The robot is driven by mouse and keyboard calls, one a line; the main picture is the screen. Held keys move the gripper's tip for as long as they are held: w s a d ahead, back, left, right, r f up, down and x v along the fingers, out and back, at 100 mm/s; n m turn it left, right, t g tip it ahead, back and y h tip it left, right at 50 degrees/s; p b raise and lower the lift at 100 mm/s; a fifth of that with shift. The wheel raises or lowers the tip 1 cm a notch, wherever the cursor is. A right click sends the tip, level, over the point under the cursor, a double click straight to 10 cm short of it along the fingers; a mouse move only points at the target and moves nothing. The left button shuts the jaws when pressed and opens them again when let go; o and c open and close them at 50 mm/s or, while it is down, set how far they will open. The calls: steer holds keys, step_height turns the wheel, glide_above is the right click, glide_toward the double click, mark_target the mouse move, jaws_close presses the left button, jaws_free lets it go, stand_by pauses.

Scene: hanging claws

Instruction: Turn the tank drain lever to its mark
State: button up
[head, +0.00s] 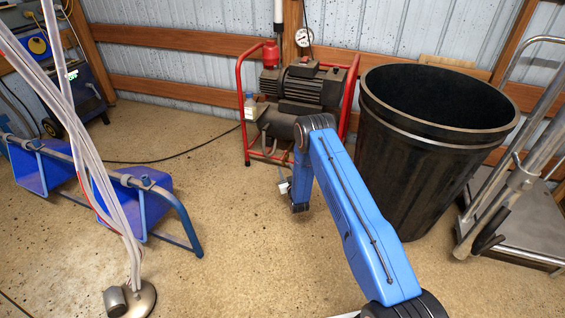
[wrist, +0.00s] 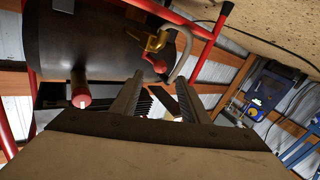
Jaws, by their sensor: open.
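The compressor tank (wrist: 85,40) is a dark cylinder in the upper left of the wrist view. A brass drain fitting with a yellowish lever (wrist: 155,42) sits at its right end, beside a grey curved pipe. The mark cannot be made out. My gripper (wrist: 160,78) is open and empty, its two fingers apart and pointing toward the fitting, with no contact visible. In the head view the tank (head: 282,124) lies low in the red frame, partly behind my blue arm; the lever cannot be picked out there. My gripper (head: 284,187) is small and partly hidden by my wrist.
The red tube frame (head: 241,110) surrounds the compressor motor (head: 303,87), and its bars pass close to the fitting. A large black bin (head: 425,165) stands right of my arm, with a metal cart (head: 515,230) beyond.

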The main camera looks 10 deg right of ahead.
mark_target(282, 160)
steer(key=w, duration=0.7)
steer(key=shift+w+a, duration=0.15)
steer(key=shift+a, duration=0.05)
jaws_close()
